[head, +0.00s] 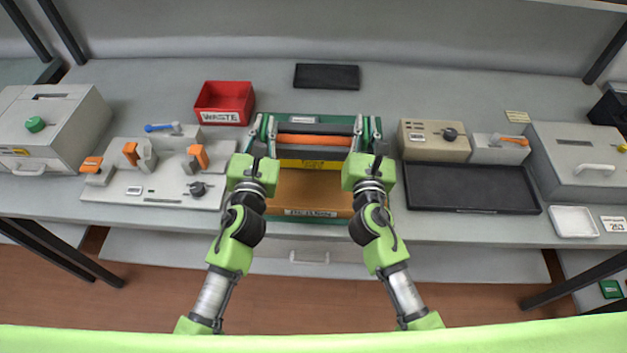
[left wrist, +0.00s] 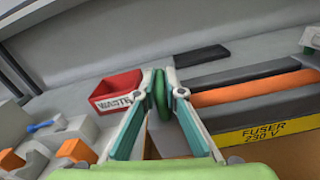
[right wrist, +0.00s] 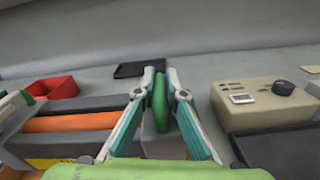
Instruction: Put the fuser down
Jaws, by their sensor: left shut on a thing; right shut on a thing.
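The fuser (head: 315,139) is a dark grey unit with an orange roller and a yellow label; it is between my two grippers in the head view. Its label reads "FUSER 230 V" in the left wrist view (left wrist: 265,131). My left gripper (head: 262,128) is shut on the green handle (left wrist: 162,94) at the fuser's left end. My right gripper (head: 367,130) is shut on the green handle (right wrist: 160,101) at its right end. The fuser is over a green mat (head: 290,122), close to a brown box (head: 308,188); whether it touches either is hard to tell.
A red WASTE bin (head: 224,102) and a black pad (head: 327,76) are behind. A beige unit (head: 434,140) and black tray (head: 470,187) stand close on the right. A light grey fixture (head: 150,190) with orange levers is on the left.

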